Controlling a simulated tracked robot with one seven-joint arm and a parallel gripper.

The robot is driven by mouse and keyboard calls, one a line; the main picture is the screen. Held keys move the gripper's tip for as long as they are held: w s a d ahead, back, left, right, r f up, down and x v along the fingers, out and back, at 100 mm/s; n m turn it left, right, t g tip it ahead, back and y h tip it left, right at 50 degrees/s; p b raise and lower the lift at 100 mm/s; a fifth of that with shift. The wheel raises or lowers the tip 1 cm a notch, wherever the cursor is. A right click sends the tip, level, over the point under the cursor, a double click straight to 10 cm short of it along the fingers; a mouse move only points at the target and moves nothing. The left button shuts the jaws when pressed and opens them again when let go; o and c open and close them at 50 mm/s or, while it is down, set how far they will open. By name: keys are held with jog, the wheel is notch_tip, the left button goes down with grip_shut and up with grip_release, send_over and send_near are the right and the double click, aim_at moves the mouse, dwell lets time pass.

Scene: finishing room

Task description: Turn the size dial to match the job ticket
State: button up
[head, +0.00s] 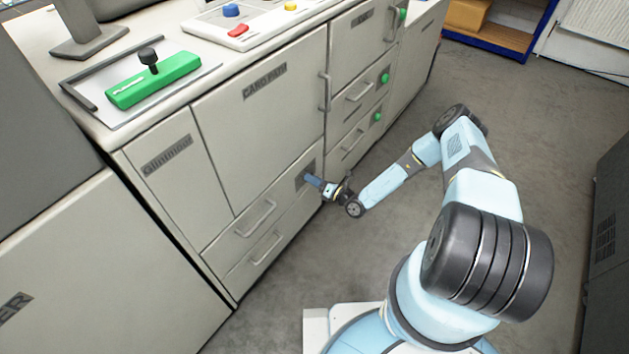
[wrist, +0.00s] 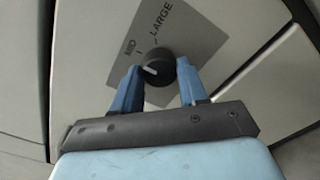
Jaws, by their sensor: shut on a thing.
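The size dial (wrist: 158,66) is a round black knob with a white pointer line, on a grey label plate (wrist: 190,35) in the wrist view. The plate reads MID and LARGE; any further marking is hidden. The pointer slants to the upper left, below the MID mark. My gripper (wrist: 158,76) has its blue fingers on both sides of the knob and is shut on it. In the head view my gripper (head: 310,179) reaches the plate (head: 300,174) on the cabinet front; the knob is hidden there. I cannot make out a job ticket.
The cabinet (head: 265,130) has a CARD PATH door and drawers with bar handles (head: 262,219). A green block with a black knob (head: 155,80) sits on its top. A dark cabinet (head: 608,215) stands far right.

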jog(key=shift+s+f+n, duration=0.1)
jog(key=shift+f+n, duration=0.05)
jog(key=shift+n, duration=4.65)
jog(key=shift+a, duration=0.1)
jog(key=o, duration=1.1)
jog(key=shift+c, duration=0.2)
jog(key=v, duration=1.3)
jog(key=shift+s+d, duration=0.2)
jog(key=shift+d, duration=0.15)
